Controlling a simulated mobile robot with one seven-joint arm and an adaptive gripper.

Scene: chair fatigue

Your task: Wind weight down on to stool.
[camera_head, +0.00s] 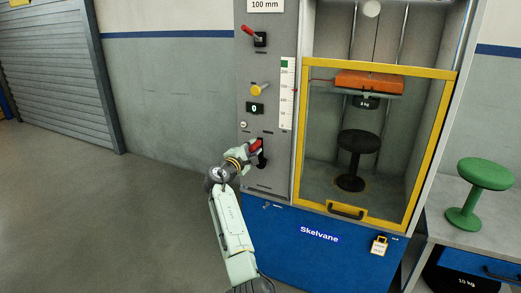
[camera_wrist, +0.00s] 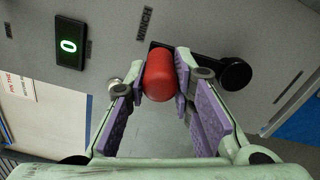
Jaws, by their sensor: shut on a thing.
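My gripper (camera_head: 247,153) is at the red crank grip (camera_head: 256,145) on the machine's grey panel. In the wrist view the red grip (camera_wrist: 160,76) sits between my purple finger pads (camera_wrist: 161,84), which are shut on it. A dark crank arm (camera_wrist: 205,62) runs from it to a round black hub, near the word WINCH. The orange weight (camera_head: 369,82) hangs high inside the glazed chamber, with a small black block marked in kg (camera_head: 366,103) under it. The black stool (camera_head: 357,142) stands upright on the chamber floor below, with a clear gap between them.
The yellow-framed chamber door (camera_head: 299,150) looks closed. A white scale (camera_head: 287,92) stands beside it. The panel holds a red lever (camera_head: 248,31), a yellow knob (camera_head: 257,89) and a display reading 0 (camera_head: 255,108). A green stool (camera_head: 475,190) stands on the right bench. The left floor is clear.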

